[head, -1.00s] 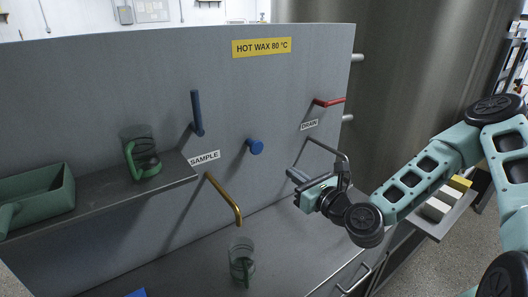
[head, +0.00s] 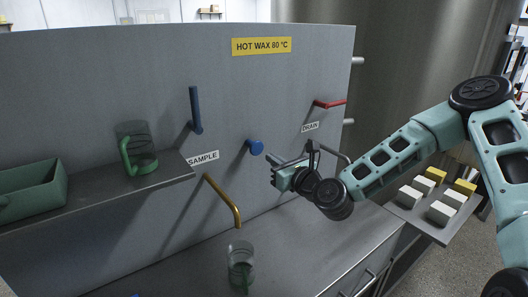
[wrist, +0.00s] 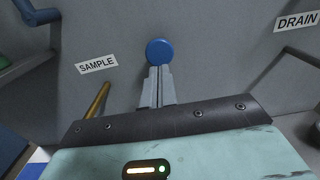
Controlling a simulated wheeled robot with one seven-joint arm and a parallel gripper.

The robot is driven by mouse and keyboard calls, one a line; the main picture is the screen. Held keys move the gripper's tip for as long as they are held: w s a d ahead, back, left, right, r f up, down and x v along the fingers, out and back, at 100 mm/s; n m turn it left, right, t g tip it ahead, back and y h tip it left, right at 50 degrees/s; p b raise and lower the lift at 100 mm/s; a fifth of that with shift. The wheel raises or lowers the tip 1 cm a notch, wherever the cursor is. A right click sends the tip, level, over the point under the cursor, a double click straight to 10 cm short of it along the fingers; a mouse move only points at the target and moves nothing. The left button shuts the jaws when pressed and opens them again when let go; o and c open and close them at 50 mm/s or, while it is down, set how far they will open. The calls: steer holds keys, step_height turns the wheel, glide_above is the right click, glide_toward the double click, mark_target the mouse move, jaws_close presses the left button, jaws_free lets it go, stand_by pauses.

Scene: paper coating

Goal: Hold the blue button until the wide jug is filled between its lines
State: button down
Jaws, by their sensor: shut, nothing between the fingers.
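The round blue button (head: 255,147) stands out from the grey panel. It also shows in the wrist view (wrist: 160,52), just beyond the fingertips. My gripper (head: 272,164) is shut and empty, to the right of and slightly below the button in the head view. In the wrist view my gripper (wrist: 158,70) points at the button; I cannot tell whether it touches. A clear jug with a green handle (head: 240,266) stands on the counter under the brass spout (head: 225,202). No wax stream shows from the spout. Another clear jug with a green handle (head: 136,150) stands on the shelf.
A blue lever (head: 195,110) is above the SAMPLE label, and a red lever (head: 330,103) is above the DRAIN label. A green bin (head: 35,190) sits on the left shelf (head: 110,200). White and yellow blocks lie on a side tray (head: 408,206) at right.

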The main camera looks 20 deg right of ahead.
mark_target(258, 147)
steer(key=p+x, duration=0.1)
steer(key=x, duration=0.3)
steer(key=shift+w+a+p, duration=0.15)
steer(key=shift+w+p, duration=0.15)
steer(key=shift+w, duration=0.2)
steer(key=shift+w+a+f+b, duration=0.2)
steer(key=shift+w+b, duration=0.3)
steer(key=shift+w, duration=0.05)
steer(key=shift+w+r, duration=0.15)
steer(key=shift+w, duration=0.1)
steer(key=shift+r, duration=0.1)
steer(key=shift+w+r, duration=0.1)
steer(key=shift+r, duration=0.1)
stand_by(6.0)
